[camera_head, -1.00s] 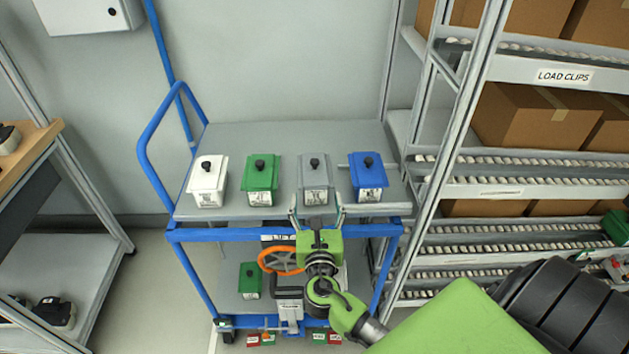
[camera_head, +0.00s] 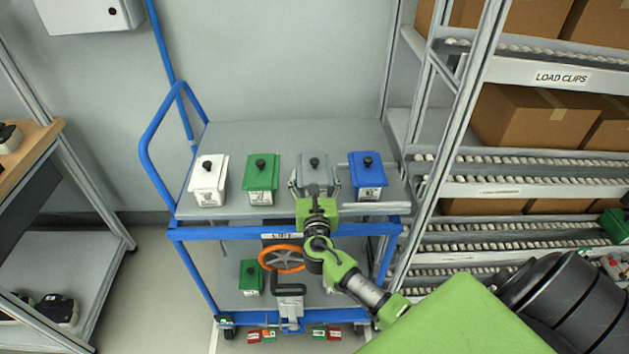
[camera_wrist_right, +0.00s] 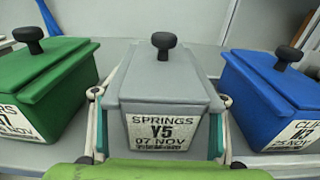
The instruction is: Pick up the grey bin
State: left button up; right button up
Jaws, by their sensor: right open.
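The grey bin (camera_head: 315,165) with a black knob on its lid stands on the top shelf of the blue-framed cart (camera_head: 290,137), between a green bin and a blue bin. In the right wrist view the grey bin (camera_wrist_right: 163,95) is close and central, with a label reading "SPRINGS V5 07 NOV". My right gripper (camera_head: 315,186) is open, with one finger on each side of the grey bin's front part. In the wrist view its fingers (camera_wrist_right: 160,125) flank the bin; whether they touch it I cannot tell. My left gripper is out of view.
A green bin (camera_head: 261,178) and a white bin (camera_head: 208,180) stand to the left, a blue bin (camera_head: 367,176) close on the right. A roller rack (camera_head: 520,185) stands right.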

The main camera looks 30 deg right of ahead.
jog(key=c, duration=1.8)
jog(key=shift+o, duration=0.2)
jog(key=shift+r, duration=0.15)
jog(key=shift+r, duration=0.1)
